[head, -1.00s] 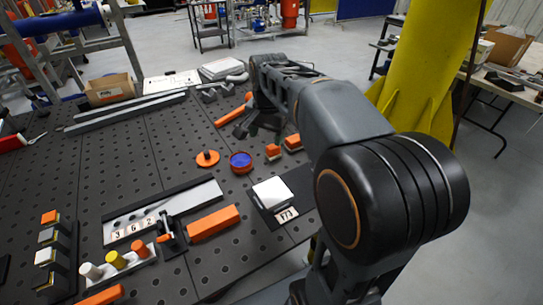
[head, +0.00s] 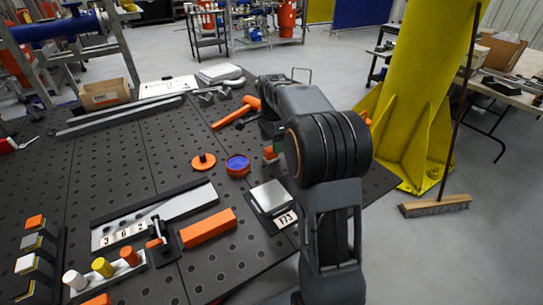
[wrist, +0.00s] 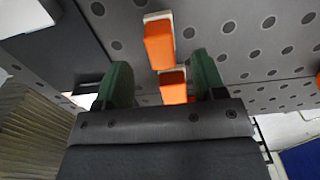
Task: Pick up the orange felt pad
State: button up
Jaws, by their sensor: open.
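Two orange blocks with pale bases, which look like felt pads, lie on the dark perforated table. In the wrist view one (wrist: 159,46) lies ahead of the fingertips, and the other (wrist: 172,88) shows between the green fingers, its lower part hidden by my gripper body. In the head view one orange block (head: 269,151) shows beside my gripper (head: 268,129); the other is hidden by my arm. In the wrist view my gripper (wrist: 162,80) is open, with a finger on each side of the nearer block and gaps between. I cannot tell its height above it.
A blue-filled orange dish (head: 238,165), an orange disc (head: 203,161) and a pale square block (head: 270,196) on a dark plate lie near. An orange hammer (head: 238,112) lies behind. An orange bar (head: 208,227) and a rack of stacked pads (head: 37,245) stand toward the front left.

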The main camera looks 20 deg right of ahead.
aim_at(271, 154)
jog(key=shift+a+f, duration=0.1)
jog(key=shift+f, duration=2.65)
jog(key=c, duration=1)
